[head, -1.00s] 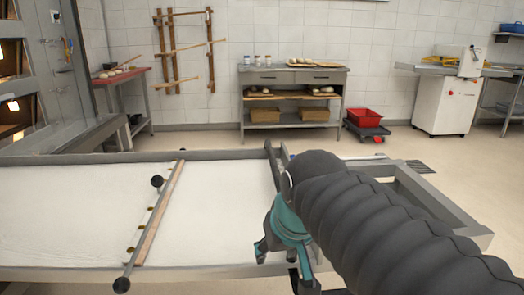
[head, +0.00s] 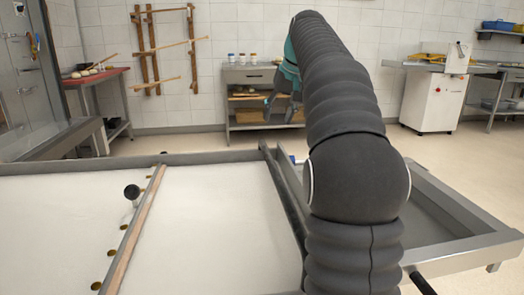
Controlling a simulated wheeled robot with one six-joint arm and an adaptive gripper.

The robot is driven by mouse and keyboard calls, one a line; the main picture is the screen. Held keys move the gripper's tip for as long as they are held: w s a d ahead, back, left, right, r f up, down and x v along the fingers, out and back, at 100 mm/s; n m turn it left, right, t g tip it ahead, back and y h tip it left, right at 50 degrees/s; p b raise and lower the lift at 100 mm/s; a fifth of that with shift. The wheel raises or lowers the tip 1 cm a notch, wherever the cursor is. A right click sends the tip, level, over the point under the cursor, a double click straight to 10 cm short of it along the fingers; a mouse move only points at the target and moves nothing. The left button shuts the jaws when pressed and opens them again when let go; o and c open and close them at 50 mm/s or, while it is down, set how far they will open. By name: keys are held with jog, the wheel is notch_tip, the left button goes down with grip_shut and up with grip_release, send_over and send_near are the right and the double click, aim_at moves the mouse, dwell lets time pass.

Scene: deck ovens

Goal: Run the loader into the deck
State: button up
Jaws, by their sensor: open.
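The loader (head: 60,215) is a long, low bed with a pale belt and grey metal side rails, lying across the lower left and middle. A crossbar (head: 140,225) with a wooden strip, brass-coloured studs and a black knob (head: 132,191) spans its belt. A dark bar (head: 280,190) crosses its right end. My gripper (head: 283,112) is open, raised above and beyond this end, clear of the loader. My dark arm hides part of the gripper and the loader's right end. The deck oven (head: 20,85) shows only partly at the left edge.
An open grey frame (head: 450,215) extends right of the belt. A shelved bench (head: 245,75) stands behind my gripper, a white machine (head: 435,95) at right. Floor between is clear.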

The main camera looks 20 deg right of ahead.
aim_at(268, 151)
jog(key=b+x, duration=0.1)
jog(key=x, duration=0.3)
jog(key=b+x, duration=0.1)
jog(key=x, duration=0.4)
jog(key=b+x, duration=0.1)
jog(key=x, duration=0.3)
jog(key=shift+w+d+f, duration=0.15)
jog(key=shift+d+f, duration=0.2)
grip_shut()
